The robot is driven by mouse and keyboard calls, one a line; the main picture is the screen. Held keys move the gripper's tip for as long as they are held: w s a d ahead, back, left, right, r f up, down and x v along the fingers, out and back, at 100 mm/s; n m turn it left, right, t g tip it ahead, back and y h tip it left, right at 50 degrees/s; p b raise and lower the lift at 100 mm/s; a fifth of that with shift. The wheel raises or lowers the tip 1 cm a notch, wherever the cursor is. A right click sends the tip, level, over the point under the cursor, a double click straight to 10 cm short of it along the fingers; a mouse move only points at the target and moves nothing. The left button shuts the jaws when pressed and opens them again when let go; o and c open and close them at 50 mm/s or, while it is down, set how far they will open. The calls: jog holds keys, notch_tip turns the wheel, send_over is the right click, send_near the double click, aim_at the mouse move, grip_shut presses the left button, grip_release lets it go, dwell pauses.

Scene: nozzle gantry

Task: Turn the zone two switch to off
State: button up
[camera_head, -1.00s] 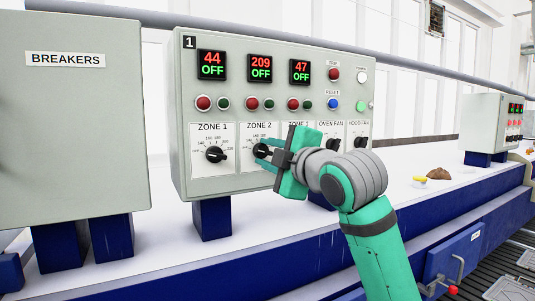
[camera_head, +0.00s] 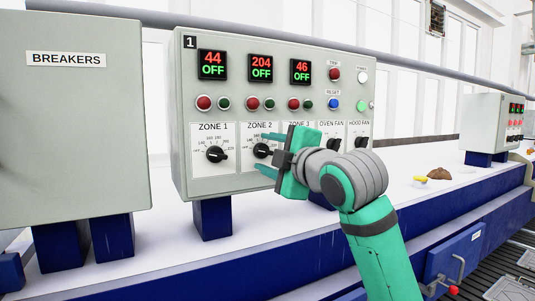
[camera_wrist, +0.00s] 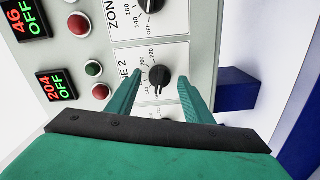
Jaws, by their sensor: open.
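The zone 2 switch (camera_head: 261,150) is a black knob on the grey control panel (camera_head: 185,100), below the display reading 204 and OFF. The zone 2 OFF mark itself is hard to make out. My gripper (camera_head: 262,153) is open, with one green finger above and one below the knob. In the wrist view the fingers stand left and right of the knob, with gaps beside it.
The zone 1 knob (camera_head: 216,154) is to the left. The zone 3 dial is mostly hidden behind my gripper. The oven fan (camera_head: 333,145) and hood fan (camera_head: 361,142) knobs are to the right. A breakers box (camera_head: 70,120) stands further left.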

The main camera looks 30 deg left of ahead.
jog(key=v, duration=1)
jog(key=shift+s+d, duration=0.25)
jog(key=shift+d, duration=0.05)
